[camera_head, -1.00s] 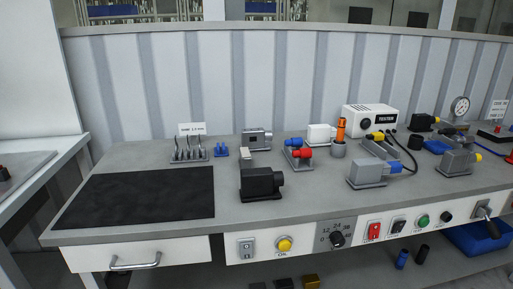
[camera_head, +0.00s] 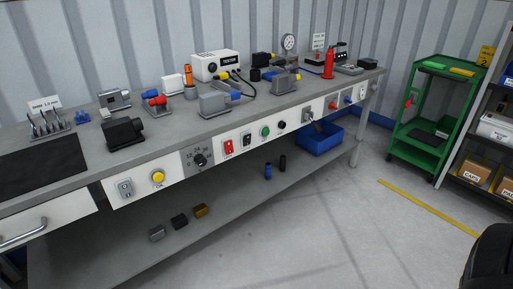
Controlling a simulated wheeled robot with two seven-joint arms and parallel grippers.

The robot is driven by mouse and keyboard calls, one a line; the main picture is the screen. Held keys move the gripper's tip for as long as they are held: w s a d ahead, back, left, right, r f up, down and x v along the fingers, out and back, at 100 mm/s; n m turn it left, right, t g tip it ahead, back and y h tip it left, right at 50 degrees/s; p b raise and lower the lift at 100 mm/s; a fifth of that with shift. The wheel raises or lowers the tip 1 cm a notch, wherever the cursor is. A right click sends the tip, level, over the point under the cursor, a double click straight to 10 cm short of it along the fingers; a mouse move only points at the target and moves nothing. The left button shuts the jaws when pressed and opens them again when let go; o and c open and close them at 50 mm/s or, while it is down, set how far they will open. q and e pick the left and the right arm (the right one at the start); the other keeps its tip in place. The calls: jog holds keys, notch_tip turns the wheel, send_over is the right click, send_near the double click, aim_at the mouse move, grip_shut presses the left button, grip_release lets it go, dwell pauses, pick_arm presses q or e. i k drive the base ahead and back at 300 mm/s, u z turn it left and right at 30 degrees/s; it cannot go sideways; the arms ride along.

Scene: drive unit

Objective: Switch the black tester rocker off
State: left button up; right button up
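The black rocker (camera_head: 246,140) is on the white front panel of the workbench, between the red rocker (camera_head: 228,148) and the green button (camera_head: 265,131). It is small, and I cannot tell which way it is tipped. The white tester box (camera_head: 216,66) stands at the back of the bench top with a dark cable in front of it. Neither of my grippers is in view.
The panel also carries a dial (camera_head: 200,160), a yellow button (camera_head: 158,177) and a grey switch (camera_head: 125,188). A blue bin (camera_head: 320,139) is under the bench. A green cart (camera_head: 421,135) and shelf stand right. The floor in front is clear.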

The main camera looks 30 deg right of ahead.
aim_at(247, 138)
jog(key=z, duration=0.35)
jog(key=i, duration=1.15)
jog(key=z, duration=0.9)
jog(key=i, duration=0.25)
jog(key=z, duration=0.1)
jog(key=k, duration=0.5)
jog(key=z, duration=0.8)
jog(key=i, duration=0.95)
jog(key=u, duration=1.65)
